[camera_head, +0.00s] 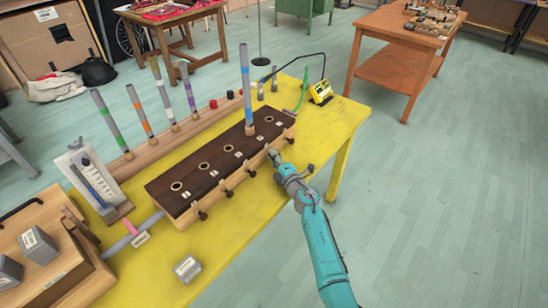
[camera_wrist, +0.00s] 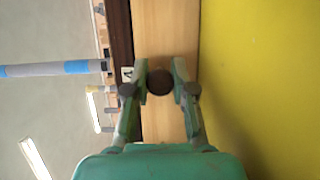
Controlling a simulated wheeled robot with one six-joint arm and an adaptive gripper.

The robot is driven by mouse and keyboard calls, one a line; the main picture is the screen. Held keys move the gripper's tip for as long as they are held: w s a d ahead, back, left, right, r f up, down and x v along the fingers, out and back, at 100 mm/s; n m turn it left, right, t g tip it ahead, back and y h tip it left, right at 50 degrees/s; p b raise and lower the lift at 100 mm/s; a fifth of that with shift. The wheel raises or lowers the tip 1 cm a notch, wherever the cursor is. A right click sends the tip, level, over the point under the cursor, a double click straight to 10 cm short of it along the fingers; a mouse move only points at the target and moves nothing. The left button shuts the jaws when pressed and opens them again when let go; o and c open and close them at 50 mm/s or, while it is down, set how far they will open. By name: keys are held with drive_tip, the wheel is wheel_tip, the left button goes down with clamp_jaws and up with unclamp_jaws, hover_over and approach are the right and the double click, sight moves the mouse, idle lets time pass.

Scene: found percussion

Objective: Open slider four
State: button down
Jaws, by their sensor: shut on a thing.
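A long wooden box (camera_head: 240,187) with a dark top (camera_head: 206,155) stands on the yellow table. Its top has a row of round holes, and dark slider knobs (camera_head: 228,193) stick out along its front side. My gripper (camera_head: 274,157) is at the right part of the box front. In the wrist view my gripper (camera_wrist: 160,86) is shut on a dark round knob (camera_wrist: 159,82), with one finger on each side.
Banded tubes (camera_head: 138,108) stand in a wooden rail behind the box. A yellow device (camera_head: 320,92) with a cable sits at the back right. A grey block (camera_head: 187,269) lies in front on the yellow table (camera_head: 240,240). Open floor is to the right.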

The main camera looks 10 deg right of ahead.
drive_tip(key=shift+s+d, duration=0.45)
drive_tip(key=shift+s, duration=0.2)
drive_tip(key=shift+s+d, duration=0.45)
drive_tip(key=shift+s, duration=0.15)
drive_tip(key=c, duration=1.2)
unclamp_jaws()
drive_tip(key=v, duration=1.2)
